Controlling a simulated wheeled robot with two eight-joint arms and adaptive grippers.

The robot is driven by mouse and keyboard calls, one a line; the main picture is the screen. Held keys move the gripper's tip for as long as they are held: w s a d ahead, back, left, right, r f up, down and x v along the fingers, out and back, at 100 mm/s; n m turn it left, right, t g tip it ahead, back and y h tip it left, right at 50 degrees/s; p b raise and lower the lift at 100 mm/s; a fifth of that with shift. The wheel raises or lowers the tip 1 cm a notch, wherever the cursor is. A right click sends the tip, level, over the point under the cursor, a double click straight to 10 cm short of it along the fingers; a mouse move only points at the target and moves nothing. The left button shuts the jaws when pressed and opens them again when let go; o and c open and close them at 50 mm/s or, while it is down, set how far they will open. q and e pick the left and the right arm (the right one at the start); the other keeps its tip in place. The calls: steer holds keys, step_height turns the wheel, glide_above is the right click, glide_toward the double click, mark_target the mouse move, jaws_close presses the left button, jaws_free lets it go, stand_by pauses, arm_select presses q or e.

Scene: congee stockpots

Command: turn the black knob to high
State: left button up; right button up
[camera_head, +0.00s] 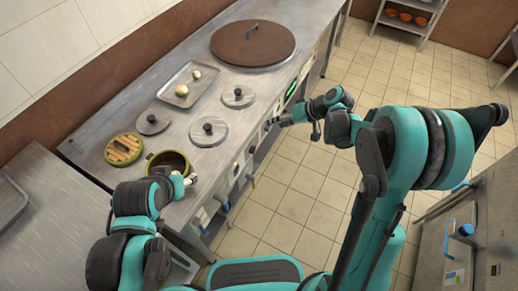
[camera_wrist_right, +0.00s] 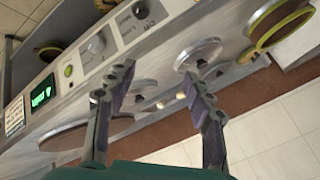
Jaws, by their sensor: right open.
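The counter's front control panel (camera_wrist_right: 118,30) crosses the upper left of the right wrist view. In the head view the right gripper (camera_head: 279,122) is close to the panel. My left gripper (camera_head: 188,181) is beside the green pot (camera_head: 168,163); its jaws are too small to judge.
Several grey lids, a tray (camera_head: 190,80) and a large brown lid (camera_head: 252,44) cover the counter. The tiled floor (camera_head: 300,170) in front is mostly free.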

steer(key=w+f+n+y, duration=0.25)
steer(key=w+f, duration=0.25)
steer(key=f, duration=0.4)
steer(key=n+y, duration=0.2)
steer(key=y, duration=0.2)
glide_toward(256, 150)
steer(key=a, duration=0.1)
steer(key=shift+g, duration=0.3)
steer(key=x, duration=0.4)
steer(key=b+x, duration=0.1)
steer(key=x, duration=0.1)
steer(key=shift+w+a+f, duration=0.1)
steer(key=shift+w+f, duration=0.05)
steer(key=shift+w, duration=0.2)
steer(key=shift+w+a+f, duration=0.1)
steer(key=shift+w+a, duration=0.1)
steer(key=shift+a, duration=0.45)
